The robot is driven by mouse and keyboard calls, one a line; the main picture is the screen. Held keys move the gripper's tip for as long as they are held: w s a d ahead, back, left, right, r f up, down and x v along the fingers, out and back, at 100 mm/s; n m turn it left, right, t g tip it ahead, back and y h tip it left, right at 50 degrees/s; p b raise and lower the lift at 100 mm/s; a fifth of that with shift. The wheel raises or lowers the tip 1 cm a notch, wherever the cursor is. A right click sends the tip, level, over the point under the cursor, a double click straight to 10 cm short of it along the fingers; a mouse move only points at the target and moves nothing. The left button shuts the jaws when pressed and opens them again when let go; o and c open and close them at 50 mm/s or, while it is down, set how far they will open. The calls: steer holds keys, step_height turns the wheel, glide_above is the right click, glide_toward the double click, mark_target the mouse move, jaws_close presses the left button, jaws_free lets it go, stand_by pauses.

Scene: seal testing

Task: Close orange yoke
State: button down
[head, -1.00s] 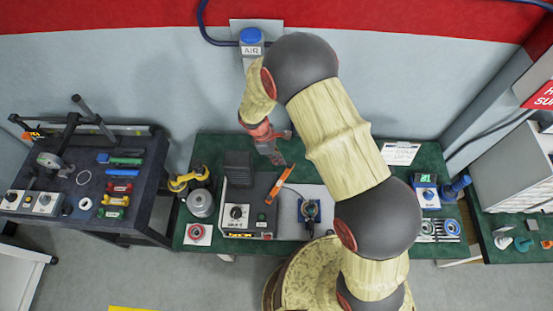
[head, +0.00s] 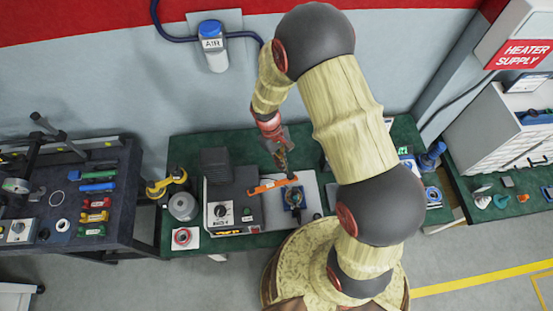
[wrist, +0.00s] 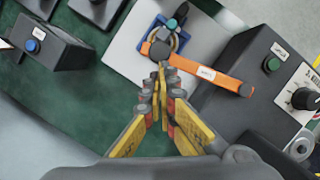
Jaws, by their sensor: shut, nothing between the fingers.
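The orange yoke (head: 270,185) is a flat bar with a white label. One end is by the dark control box, and the bar reaches across to the blue fixture (head: 293,197). In the wrist view the yoke (wrist: 208,73) lies across to the fixture, its rounded end over the metal ring there. My gripper (head: 284,167) is shut and empty, just behind the yoke near the fixture end. In the wrist view its fingertips (wrist: 162,70) are together right beside the yoke's fixture end; I cannot tell whether they touch it.
The control box (head: 232,202) with a dial stands left of the fixture. A grey canister (head: 183,206) and a yellow device (head: 166,184) are further left. In the wrist view, a box with a blue button (wrist: 40,43) is at the left. The green bench between is clear.

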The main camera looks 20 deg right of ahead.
steer(key=shift+s+d+m+y, duration=0.15)
steer(key=shift+s+m, duration=0.45)
steer(key=shift+s, duration=0.1)
steer(key=shift+s+d+m+y, duration=0.15)
steer(key=shift+s+m, duration=0.45)
steer(key=shift+s, duration=0.05)
steer(key=p+v, duration=0.6)
steer(key=v, duration=0.4)
steer(key=shift+f, duration=0.1)
